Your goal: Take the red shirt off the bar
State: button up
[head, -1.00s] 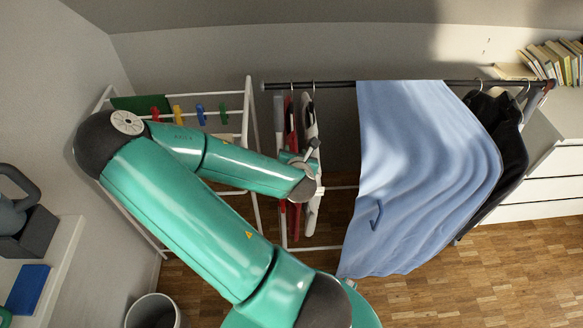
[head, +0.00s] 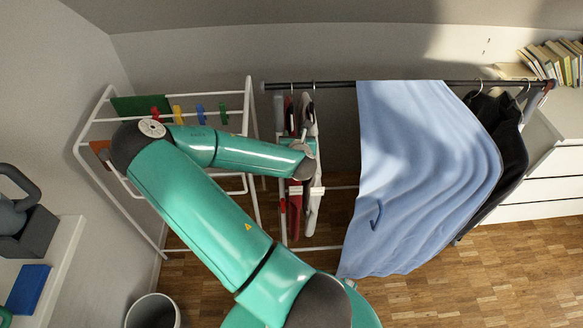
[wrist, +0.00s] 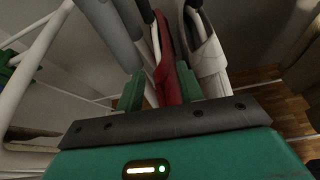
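The red shirt (head: 294,218) hangs among several garments at the left end of the dark bar (head: 335,85). My arm's end covers its middle in the head view. The shirt's lower end is hidden behind my gripper body in the wrist view.
A light blue cloth (head: 410,180) drapes over the bar, with dark jackets (head: 500,130) to its right. A white drying rack (head: 249,125) with coloured pegs stands close on the left. A bin (head: 152,312) is on the floor at front left.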

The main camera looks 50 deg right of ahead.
aim_at(293, 131)
jog(key=x, duration=0.4)
jog(key=shift+w, duration=0.1)
grip_shut()
jog(key=shift+r, duration=0.1)
